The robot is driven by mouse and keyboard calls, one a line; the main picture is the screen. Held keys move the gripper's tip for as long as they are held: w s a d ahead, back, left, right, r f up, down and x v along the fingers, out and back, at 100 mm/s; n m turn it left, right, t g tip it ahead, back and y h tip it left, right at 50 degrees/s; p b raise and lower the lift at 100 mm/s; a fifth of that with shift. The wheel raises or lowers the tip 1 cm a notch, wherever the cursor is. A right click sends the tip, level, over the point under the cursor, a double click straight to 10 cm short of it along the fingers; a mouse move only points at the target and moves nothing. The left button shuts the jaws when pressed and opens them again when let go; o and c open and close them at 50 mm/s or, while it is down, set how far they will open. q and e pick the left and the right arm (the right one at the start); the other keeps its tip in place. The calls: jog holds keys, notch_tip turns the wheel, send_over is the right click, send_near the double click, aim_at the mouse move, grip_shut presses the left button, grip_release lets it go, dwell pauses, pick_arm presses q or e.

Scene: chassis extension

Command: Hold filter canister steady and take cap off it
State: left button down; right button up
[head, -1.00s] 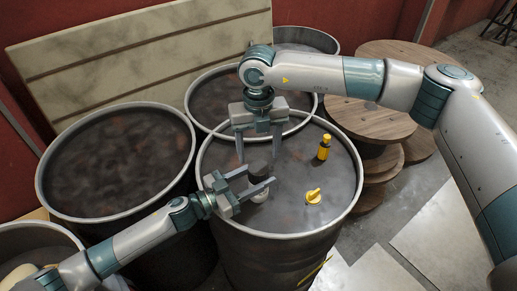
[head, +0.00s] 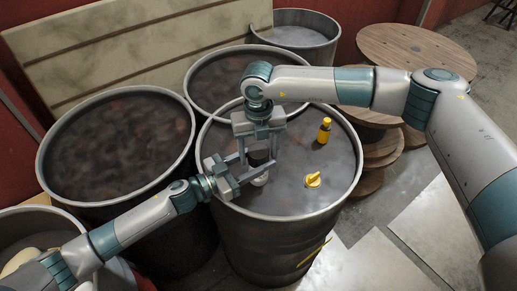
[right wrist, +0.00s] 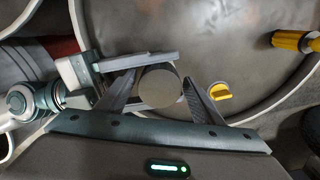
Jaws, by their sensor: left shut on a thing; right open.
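The filter canister (head: 260,180) stands on the front middle drum's lid, its pale lower part showing beneath a dark cap (head: 258,157). My left gripper (head: 256,170) comes in from the left and is shut on the canister below the cap. My right gripper (head: 259,160) points down from above, open, with one finger on each side of the cap. In the right wrist view the cap (right wrist: 158,87) is a round grey disc between the open fingers, with a gap at the right finger. Most of the canister body is hidden by fingers and cap.
On the same drum (head: 290,240) stand a yellow bottle (head: 324,133) and a yellow knob (head: 313,180), right of my grippers. Other drums (head: 115,150) stand left and behind. Wooden spools (head: 415,50) stand at the back right.

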jog(key=c, duration=1.1)
jog(key=n, duration=0.6)
jog(key=shift+n, duration=0.4)
jog(key=o, duration=1.2)
jog(key=shift+r, duration=0.1)
jog(key=shift+r, duration=2.15)
